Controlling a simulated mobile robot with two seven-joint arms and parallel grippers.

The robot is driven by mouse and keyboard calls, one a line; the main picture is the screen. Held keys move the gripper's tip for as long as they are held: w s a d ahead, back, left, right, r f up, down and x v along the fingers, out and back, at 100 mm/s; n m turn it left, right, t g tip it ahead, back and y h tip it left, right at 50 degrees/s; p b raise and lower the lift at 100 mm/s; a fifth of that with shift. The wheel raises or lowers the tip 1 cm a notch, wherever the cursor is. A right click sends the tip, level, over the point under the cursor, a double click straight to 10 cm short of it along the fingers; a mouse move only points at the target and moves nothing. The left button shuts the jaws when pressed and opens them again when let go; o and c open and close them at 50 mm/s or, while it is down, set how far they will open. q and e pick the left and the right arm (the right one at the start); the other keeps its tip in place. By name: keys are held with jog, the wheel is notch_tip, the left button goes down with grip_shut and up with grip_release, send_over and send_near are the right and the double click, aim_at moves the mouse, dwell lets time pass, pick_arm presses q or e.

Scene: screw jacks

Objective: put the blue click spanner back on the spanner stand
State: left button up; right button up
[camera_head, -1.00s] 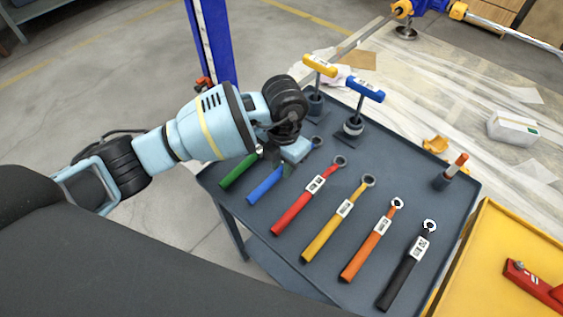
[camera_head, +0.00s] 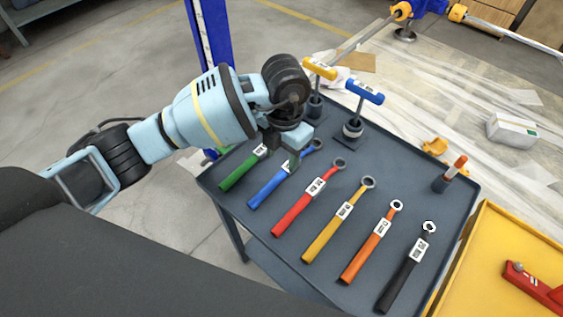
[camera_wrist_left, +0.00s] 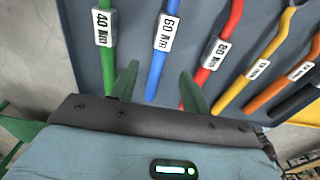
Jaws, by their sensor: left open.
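The blue click spanner (camera_head: 267,189) lies on the grey table top between the green spanner (camera_head: 236,172) and the red spanner (camera_head: 297,208). Its white label shows in the head view. In the left wrist view the blue spanner (camera_wrist_left: 158,65) has a label reading 60 Nm. My left gripper (camera_head: 290,160) is open and empty just above it. In the left wrist view the two green fingers of the left gripper (camera_wrist_left: 159,78) appear on either side of the blue handle. No separate stand can be told apart from the table top. My right gripper is not in view.
A yellow spanner (camera_head: 337,220), an orange spanner (camera_head: 370,243) and a black spanner (camera_head: 404,272) continue the row. A yellow T-handle tool (camera_head: 319,69) and a blue T-handle tool (camera_head: 365,92) stand behind. A yellow cart (camera_head: 480,250) is at the right.

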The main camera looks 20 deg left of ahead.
aim_at(283, 171)
pick_arm(q)
notch_tip(283, 171, up, 7)
jog(key=shift+r, duration=0.2)
jog(key=shift+f, duration=0.1)
dwell(0.5)
